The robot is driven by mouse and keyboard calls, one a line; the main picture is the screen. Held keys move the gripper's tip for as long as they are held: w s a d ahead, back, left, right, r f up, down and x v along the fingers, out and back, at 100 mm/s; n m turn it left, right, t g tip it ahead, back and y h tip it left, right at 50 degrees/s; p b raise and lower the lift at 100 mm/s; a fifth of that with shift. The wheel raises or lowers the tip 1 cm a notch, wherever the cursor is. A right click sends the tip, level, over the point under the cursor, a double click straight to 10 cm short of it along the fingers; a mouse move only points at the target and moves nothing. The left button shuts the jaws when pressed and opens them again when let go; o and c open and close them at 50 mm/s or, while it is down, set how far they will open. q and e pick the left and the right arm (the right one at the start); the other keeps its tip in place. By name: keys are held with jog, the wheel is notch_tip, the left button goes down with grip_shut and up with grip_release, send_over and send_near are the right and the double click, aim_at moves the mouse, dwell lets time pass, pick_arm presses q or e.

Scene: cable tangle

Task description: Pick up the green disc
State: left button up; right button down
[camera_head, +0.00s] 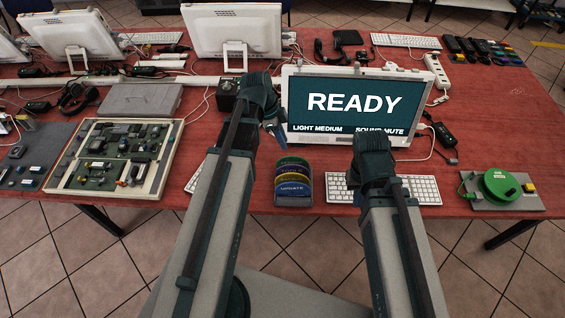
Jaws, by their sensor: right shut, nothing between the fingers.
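A stack of coloured discs (293,189) stands in a dark holder at the table's front edge, in the middle. The green disc (292,162) is the top one; yellow, purple and blue bands with lettering show below it. My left gripper (272,128) is above and behind the stack, slightly left, apart from the green disc; its fingers are small and partly hidden, so I cannot tell if they are open. My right gripper (372,145) is to the right of the stack, in front of the screen, shut and empty, its fingers mostly hidden.
A monitor (414,86) reading READY stands behind my grippers. A white keyboard (426,190) lies right of the stack. A green reel (500,186) on a grey plate lies at the far right. A circuit-board tray (80,192) is at left. Red table (232,187) shows left of the stack.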

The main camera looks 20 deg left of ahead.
aim_at(288, 159)
pick_arm(q)
jog(key=b+x, duration=0.8)
jog(key=shift+f, duration=0.15)
jog(key=shift+d+f, duration=0.1)
jog(key=shift+f, duration=0.1)
jog(key=b+x, duration=0.5)
jog(key=shift+d, duration=0.25)
grip_shut()
